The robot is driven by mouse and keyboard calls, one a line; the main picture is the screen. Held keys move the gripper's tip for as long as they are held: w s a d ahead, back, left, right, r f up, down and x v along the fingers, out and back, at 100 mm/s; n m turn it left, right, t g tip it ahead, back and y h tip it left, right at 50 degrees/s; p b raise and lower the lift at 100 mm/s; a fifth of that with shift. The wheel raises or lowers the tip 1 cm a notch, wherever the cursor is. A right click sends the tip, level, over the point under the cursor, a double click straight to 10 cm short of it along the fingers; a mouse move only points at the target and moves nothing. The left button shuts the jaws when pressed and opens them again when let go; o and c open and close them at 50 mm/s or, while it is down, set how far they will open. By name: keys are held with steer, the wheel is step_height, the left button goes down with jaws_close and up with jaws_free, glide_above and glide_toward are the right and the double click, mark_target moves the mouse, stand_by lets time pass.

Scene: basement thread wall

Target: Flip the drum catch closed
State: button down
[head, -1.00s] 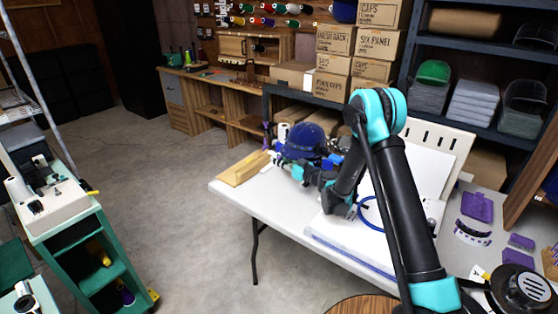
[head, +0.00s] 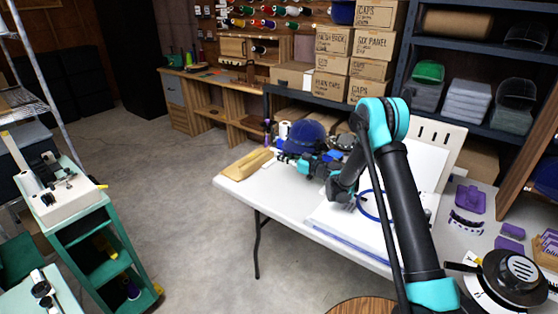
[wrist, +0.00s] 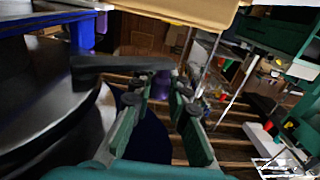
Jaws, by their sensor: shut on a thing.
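A dark blue cap (head: 304,137) sits on the cap drum at the far left part of the white table. In the wrist view the grey metal drum (wrist: 40,95) fills the left side. A dark lever (wrist: 120,64), which looks like the drum catch, reaches from it across my fingertips. My gripper (wrist: 158,92) is shut on this lever, its two green fingers still spaced apart. In the head view my gripper (head: 290,158) is small beside the cap, and its fingertips and the catch are hard to make out there.
The white table (head: 245,188) holds a wooden block (head: 246,164) at its left end and a white machine bed with a blue hoop (head: 369,206). Purple parts (head: 470,198) lie at right. Open floor lies left of the table, before a green cart (head: 100,260).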

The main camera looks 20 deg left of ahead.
steer(key=shift+s+d+n+g, duration=0.25)
steer(key=shift+d+n+g, duration=0.25)
steer(key=shift+g, duration=0.4)
steer(key=shift+a, duration=0.1)
steer(key=c, duration=1.4)
jaws_free()
steer(key=shift+c, duration=0.2)
steer(key=shift+y, duration=0.3)
steer(key=s+d, duration=0.1)
steer(key=d, duration=0.6)
steer(key=shift+s+d, duration=0.15)
steer(key=shift+d, duration=0.05)
steer(key=shift+c, duration=0.5)
